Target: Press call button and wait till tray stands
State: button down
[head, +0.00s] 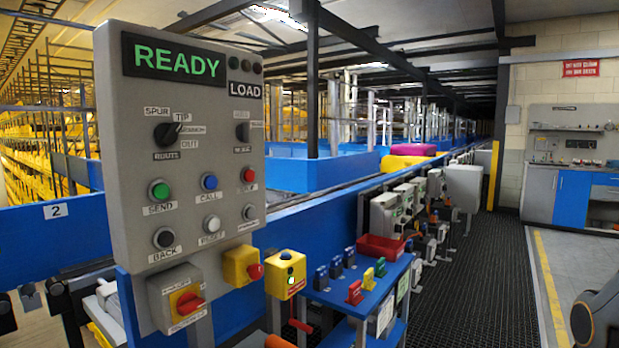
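The blue CALL button (209,182) is on the front of a grey control panel (185,120) at left centre. Nothing touches the button. A dark display (173,61) at the panel's top reads READY in green. Around the call button are a green SEND button (160,191), a red button (248,175), a white button (211,223) and a black BACK button (164,238). My gripper is not in view. I cannot make out a tray standing at the panel.
The blue conveyor (330,218) runs back behind. A dark mat floor (470,290) is clear at right.

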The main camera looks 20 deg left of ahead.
aim_at(210, 183)
jog(key=z, duration=0.45)
jog(key=k, duration=0.85)
jog(key=u, duration=0.75)
jog(key=i, duration=0.5)
jog(key=z, duration=0.05)
